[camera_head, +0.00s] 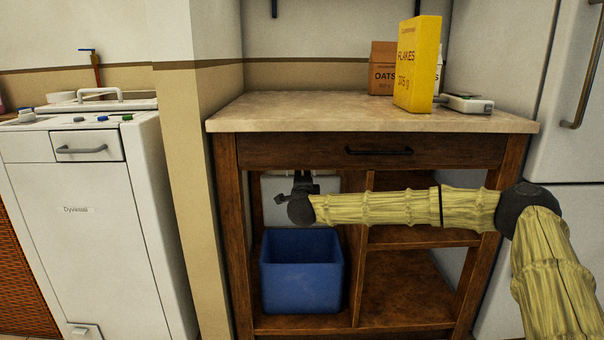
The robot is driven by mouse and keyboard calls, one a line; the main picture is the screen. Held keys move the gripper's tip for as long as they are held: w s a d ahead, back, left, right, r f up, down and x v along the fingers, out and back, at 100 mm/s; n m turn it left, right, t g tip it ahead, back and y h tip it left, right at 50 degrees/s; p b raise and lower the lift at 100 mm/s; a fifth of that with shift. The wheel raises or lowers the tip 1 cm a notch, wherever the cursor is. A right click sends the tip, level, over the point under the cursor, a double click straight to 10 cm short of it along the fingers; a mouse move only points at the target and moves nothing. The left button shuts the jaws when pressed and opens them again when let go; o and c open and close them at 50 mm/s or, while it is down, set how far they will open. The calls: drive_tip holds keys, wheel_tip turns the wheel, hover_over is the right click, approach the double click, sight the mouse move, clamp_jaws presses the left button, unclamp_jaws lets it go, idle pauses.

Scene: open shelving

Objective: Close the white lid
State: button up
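A white flat panel (330,184), which looks like the white lid, stands upright just above the back of a blue bin (302,283). It is about as wide as the bin, and I cannot see whether the two are joined. The bin is open at the top and sits in the lower left bay of a wooden shelf unit (224,190). My gripper (303,178) is dark and small in the picture, in front of the panel and above the bin. It covers part of the panel. I cannot tell whether its fingers are open, or whether they touch the panel.
A wooden post (362,250) and empty shelves (410,285) lie right of the bin. The drawer front with a black handle (379,151) is above. A yellow flakes box (417,65) and an oats box (382,68) stand on the counter. A white appliance (90,240) stands left.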

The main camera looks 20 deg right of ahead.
drive_tip(key=b+x, duration=0.4)
drive_tip(key=x, duration=0.6)
drive_tip(key=shift+f, duration=0.15)
clamp_jaws()
